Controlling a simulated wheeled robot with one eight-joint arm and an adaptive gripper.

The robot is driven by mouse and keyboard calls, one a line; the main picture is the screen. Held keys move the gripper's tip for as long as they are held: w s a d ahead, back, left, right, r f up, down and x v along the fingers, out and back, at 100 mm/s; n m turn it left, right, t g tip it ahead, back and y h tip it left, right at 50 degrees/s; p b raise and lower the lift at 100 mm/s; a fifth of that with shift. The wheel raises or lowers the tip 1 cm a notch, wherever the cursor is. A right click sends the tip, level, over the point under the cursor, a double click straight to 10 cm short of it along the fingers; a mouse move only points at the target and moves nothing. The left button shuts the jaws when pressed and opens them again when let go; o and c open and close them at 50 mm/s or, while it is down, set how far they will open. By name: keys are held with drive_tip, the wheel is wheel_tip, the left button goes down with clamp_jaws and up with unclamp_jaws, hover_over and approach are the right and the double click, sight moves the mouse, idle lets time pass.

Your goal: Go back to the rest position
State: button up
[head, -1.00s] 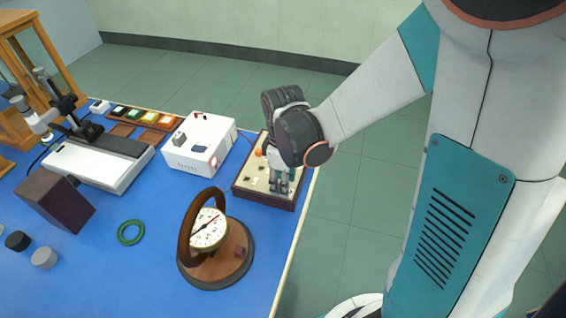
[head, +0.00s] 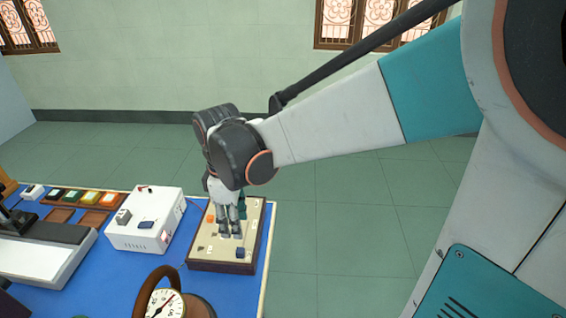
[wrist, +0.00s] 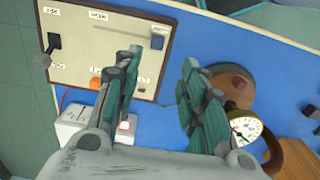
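My gripper (head: 230,232) hangs above the cream control board (head: 210,253) near the right edge of the blue bench in the head view. In the wrist view my gripper (wrist: 160,75) has its two fingers well apart with nothing between them. The board (wrist: 90,20) lies beyond the left finger there, with a black lever, an orange knob and a dark blue switch. My arm reaches in from the right in the head view.
A white box (head: 145,222) stands left of the board. A round gauge on a wooden base (head: 165,305) is at the front, cut by the frame edge. A rack of coloured blocks (head: 90,197) sits at the back. The floor right of the bench is clear.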

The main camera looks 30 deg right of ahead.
drive_tip(key=shift+s, duration=0.1)
drive_tip(key=s+d+r+m+t, duration=0.3)
drive_tip(key=s+r+m+t, duration=0.4)
drive_tip(key=s+m, duration=0.2)
drive_tip(key=shift+s+d+m, duration=0.15)
drive_tip(key=shift+d+m, duration=0.25)
drive_tip(key=shift+m, duration=0.5)
